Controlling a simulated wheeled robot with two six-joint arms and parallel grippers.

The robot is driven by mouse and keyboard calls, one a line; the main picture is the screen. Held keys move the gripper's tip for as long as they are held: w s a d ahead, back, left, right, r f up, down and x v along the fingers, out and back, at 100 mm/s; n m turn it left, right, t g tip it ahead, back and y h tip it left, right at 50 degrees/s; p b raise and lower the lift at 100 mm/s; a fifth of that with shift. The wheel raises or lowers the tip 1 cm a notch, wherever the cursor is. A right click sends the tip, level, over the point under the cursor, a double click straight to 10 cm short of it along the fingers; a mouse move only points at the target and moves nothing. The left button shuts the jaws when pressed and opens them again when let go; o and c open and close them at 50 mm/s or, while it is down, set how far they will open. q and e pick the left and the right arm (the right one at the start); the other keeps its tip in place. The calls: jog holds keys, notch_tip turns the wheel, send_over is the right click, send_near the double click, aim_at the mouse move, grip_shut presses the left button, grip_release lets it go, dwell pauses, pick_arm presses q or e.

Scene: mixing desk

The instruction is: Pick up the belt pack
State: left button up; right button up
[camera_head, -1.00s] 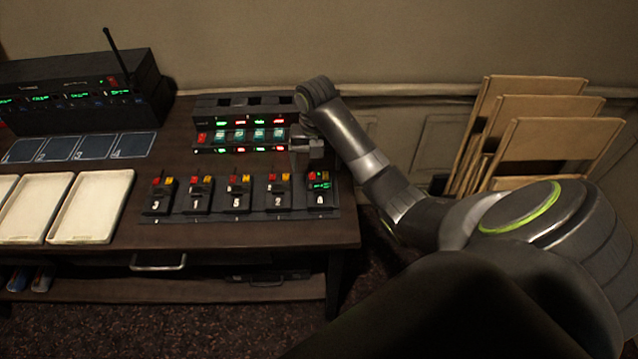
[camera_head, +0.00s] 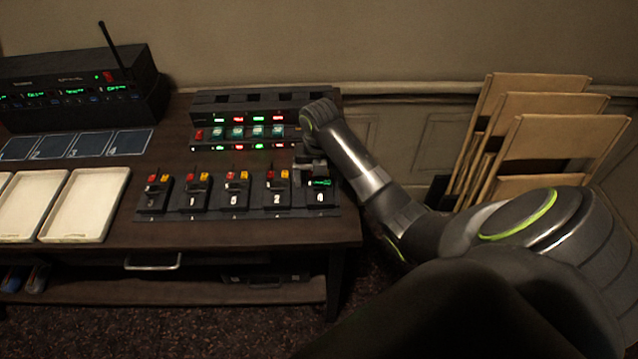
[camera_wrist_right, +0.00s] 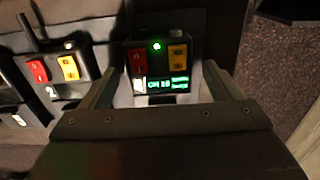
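Several black belt packs stand in a row on a dark rack strip at the desk's front, each with a red and a yellow button on top. The rightmost belt pack (camera_head: 319,196) has a lit green display and is partly covered by my right gripper (camera_head: 311,174). In the right wrist view this belt pack (camera_wrist_right: 160,57) shows a green light and display between the two fingers. My right gripper is open, one finger on each side of the pack with small gaps. My left gripper is out of view.
Another belt pack (camera_wrist_right: 62,68) stands close to the left of my right gripper. Behind the row is a charger unit (camera_head: 247,133) with lit slots. White trays (camera_head: 85,205) and a radio unit with an antenna (camera_head: 75,90) are at left.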

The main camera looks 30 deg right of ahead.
aim_at(319, 181)
jog(key=c, duration=1.1)
jog(key=shift+r, duration=1.4)
notch_tip(319, 181, up, 6)
jog(key=p, duration=0.4)
jog(key=shift+f+p, duration=0.2)
jog(key=shift+p, duration=0.1)
jog(key=shift+r+p, duration=0.75)
jog(key=shift+w+a, duration=0.1)
